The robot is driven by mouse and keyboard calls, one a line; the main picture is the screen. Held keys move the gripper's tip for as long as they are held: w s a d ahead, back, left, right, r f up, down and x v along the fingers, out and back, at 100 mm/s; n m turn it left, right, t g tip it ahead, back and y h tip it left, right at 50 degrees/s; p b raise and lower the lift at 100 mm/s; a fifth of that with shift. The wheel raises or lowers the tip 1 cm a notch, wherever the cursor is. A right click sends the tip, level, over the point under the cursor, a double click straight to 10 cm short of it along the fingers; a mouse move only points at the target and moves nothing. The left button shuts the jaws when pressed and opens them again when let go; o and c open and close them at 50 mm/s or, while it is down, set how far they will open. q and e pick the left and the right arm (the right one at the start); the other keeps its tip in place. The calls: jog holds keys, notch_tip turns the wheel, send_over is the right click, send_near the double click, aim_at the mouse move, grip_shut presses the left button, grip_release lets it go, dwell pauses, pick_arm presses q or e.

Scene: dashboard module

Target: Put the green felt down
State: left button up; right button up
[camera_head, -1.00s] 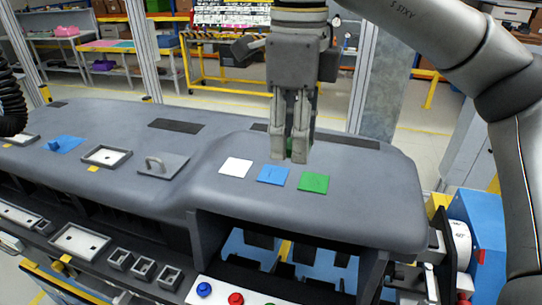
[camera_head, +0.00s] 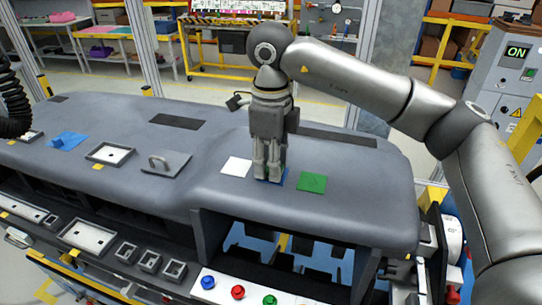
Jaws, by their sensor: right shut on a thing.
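My right gripper (camera_head: 268,172) is low over the right part of the grey dashboard (camera_head: 230,200), fingers pointing down and close together. It is shut on the green felt, which the fingers hide in this view. A flat green square (camera_head: 312,182) lies just right of the fingers, and a white square (camera_head: 236,167) lies just left. My left gripper is not in view.
A grey plate with a handle (camera_head: 167,163), a framed white recess (camera_head: 110,153) and a blue piece with a raised part (camera_head: 66,141) are further left on the dashboard. Coloured buttons (camera_head: 238,292) are at the front. The dashboard right of the green square is clear.

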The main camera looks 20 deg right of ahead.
jog(key=shift+s+f, duration=0.1)
jog(key=shift+o, duration=1.2)
jog(key=shift+f, duration=0.1)
jog(key=o, duration=0.4)
jog(key=shift+o, duration=0.2)
jog(key=shift+r, duration=0.4)
notch_tip(320, 180, up, 4)
jog(key=shift+r+b, duration=0.2)
jog(key=shift+b, duration=0.7)
notch_tip(320, 180, up, 7)
jog(key=shift+r, duration=0.15)
